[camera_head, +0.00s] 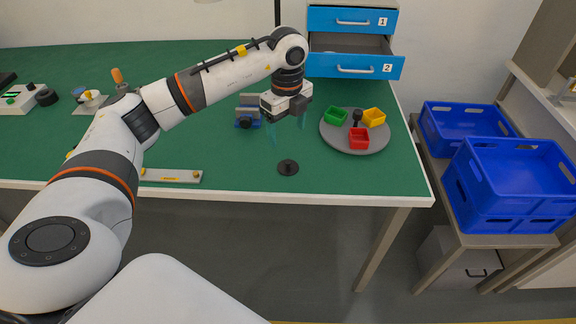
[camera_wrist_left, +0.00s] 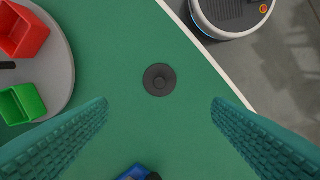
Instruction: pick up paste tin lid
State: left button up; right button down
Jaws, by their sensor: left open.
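The paste tin lid (camera_head: 288,167) is a small dark round disc with a raised knob in its middle. It lies flat on the green table near the front edge. It also shows in the left wrist view (camera_wrist_left: 159,79), above and between the two finger pads. My left gripper (camera_head: 288,131) is open and empty, with its teal fingers pointing down above the table. It is apart from the lid, a little behind it in the head view. My right gripper is in neither view.
A grey round turntable (camera_head: 345,143) holds green, yellow and red bins to the right. A blue vise-like device (camera_head: 247,121) stands left of the gripper. A drawer unit (camera_head: 350,65) has drawer 2 pulled open. Blue crates (camera_head: 515,180) stand at far right. The table around the lid is clear.

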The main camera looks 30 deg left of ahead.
aim_at(288, 161)
pick_arm(q)
jog(key=f, duration=0.5)
jog(key=f+p, duration=0.1)
jog(key=f, duration=0.4)
jog(key=shift+d+f, duration=0.2)
jog(key=shift+f, duration=0.05)
jog(key=c, duration=1)
